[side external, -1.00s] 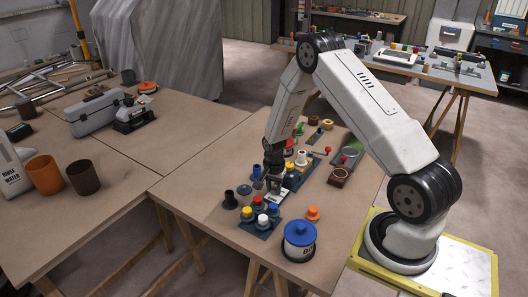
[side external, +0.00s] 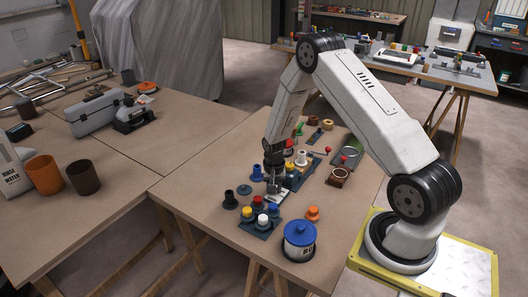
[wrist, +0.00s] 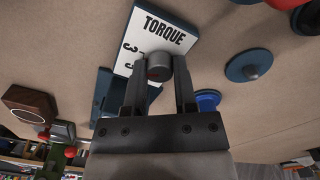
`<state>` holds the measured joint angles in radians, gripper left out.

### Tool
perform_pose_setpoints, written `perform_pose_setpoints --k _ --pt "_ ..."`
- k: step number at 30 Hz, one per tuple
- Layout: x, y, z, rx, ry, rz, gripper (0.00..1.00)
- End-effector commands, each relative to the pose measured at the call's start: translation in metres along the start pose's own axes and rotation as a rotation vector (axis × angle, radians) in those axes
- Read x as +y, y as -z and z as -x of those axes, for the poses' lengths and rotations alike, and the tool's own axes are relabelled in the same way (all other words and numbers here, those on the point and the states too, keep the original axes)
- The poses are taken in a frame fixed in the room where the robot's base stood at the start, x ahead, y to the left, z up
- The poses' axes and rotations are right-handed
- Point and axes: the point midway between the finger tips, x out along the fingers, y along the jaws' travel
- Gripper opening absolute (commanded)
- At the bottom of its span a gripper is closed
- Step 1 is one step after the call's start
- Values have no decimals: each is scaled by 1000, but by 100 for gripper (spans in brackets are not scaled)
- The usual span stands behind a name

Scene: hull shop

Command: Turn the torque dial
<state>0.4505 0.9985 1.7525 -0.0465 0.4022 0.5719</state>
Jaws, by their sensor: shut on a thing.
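The torque dial is a small grey round knob (wrist: 159,63) on a white plate marked TORQUE (wrist: 165,32) with a dark blue edge. The plate also shows in the side view (side external: 280,198), just below my gripper (side external: 273,188). In the wrist view, the two dark fingers of my gripper (wrist: 159,76) stand on either side of the knob and are shut on it. A dark red patch shows on the knob between the fingers. Part of the plate's printed scale is hidden by the fingers.
A panel with red, blue, white and yellow knobs (side external: 262,225) lies in front of the plate. A blue-lidded tub (side external: 299,240) and an orange knob (side external: 313,213) are to the right. A black peg on a base (side external: 230,200) stands left.

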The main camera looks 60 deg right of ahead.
Motion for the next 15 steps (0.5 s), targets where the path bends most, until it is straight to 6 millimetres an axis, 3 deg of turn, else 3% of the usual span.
perform_pose_setpoints --k 15 --pt "0 1 1 13 0 492 0"
